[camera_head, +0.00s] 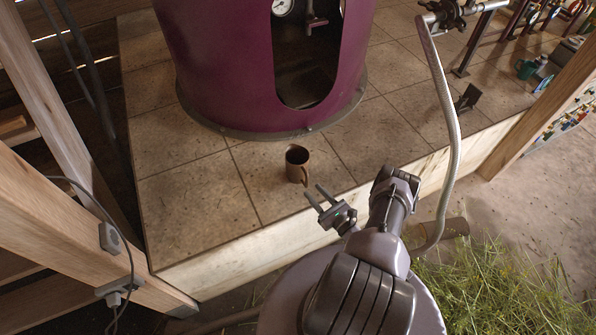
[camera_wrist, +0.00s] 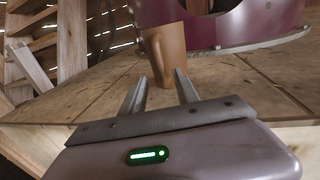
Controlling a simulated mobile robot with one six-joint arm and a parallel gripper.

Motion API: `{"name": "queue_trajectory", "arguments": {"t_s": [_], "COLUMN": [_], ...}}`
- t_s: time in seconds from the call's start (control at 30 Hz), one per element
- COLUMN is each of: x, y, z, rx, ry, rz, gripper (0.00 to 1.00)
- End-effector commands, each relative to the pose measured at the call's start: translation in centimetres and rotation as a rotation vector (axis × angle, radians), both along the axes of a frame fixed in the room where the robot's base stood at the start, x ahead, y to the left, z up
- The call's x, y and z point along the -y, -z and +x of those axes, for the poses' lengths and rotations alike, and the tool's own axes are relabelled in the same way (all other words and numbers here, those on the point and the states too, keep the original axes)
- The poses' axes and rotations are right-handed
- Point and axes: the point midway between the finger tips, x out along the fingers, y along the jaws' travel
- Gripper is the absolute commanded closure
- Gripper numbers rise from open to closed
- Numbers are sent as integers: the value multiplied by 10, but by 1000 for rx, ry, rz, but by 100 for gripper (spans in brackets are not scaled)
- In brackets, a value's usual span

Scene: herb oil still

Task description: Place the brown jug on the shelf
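The brown jug (camera_head: 297,163) stands upright on the tiled platform, in front of the purple still, in the head view. In the wrist view the jug (camera_wrist: 168,55) is straight ahead, beyond the fingertips, with its handle on the left side facing me. My gripper (camera_head: 318,194) is open and empty, just to the right and front of the jug, with its fingers pointing toward it. In the wrist view the two fingers (camera_wrist: 160,80) are spread apart with nothing between them. I cannot clearly make out a shelf in either view.
The purple still (camera_head: 225,70) stands behind the jug; its opening shows a gauge. The tiled platform (camera_head: 200,205) is bare left of the jug. A wooden post frame (camera_head: 60,235) stands at left. A pale hose (camera_head: 452,130) hangs at right, above cut grass (camera_head: 490,290).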

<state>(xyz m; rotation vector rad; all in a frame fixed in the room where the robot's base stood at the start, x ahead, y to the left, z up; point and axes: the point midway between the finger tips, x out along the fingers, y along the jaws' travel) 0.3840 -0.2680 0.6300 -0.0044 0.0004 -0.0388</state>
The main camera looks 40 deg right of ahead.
Motion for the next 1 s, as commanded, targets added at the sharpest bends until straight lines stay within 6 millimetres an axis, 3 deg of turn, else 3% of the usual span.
{"name": "queue_trajectory", "arguments": {"t_s": [0.3, 0.57, 0.77, 1.0], "x": [5, 6, 6, 6], "y": [-9, -11, -11, -11], "z": [52, 57, 57, 57], "rx": [1, 0, 0, 0], "ry": [-4, 0, 0, -1], "rz": [-1, 2, 1, 1], "gripper": [63, 63, 100, 100]}}
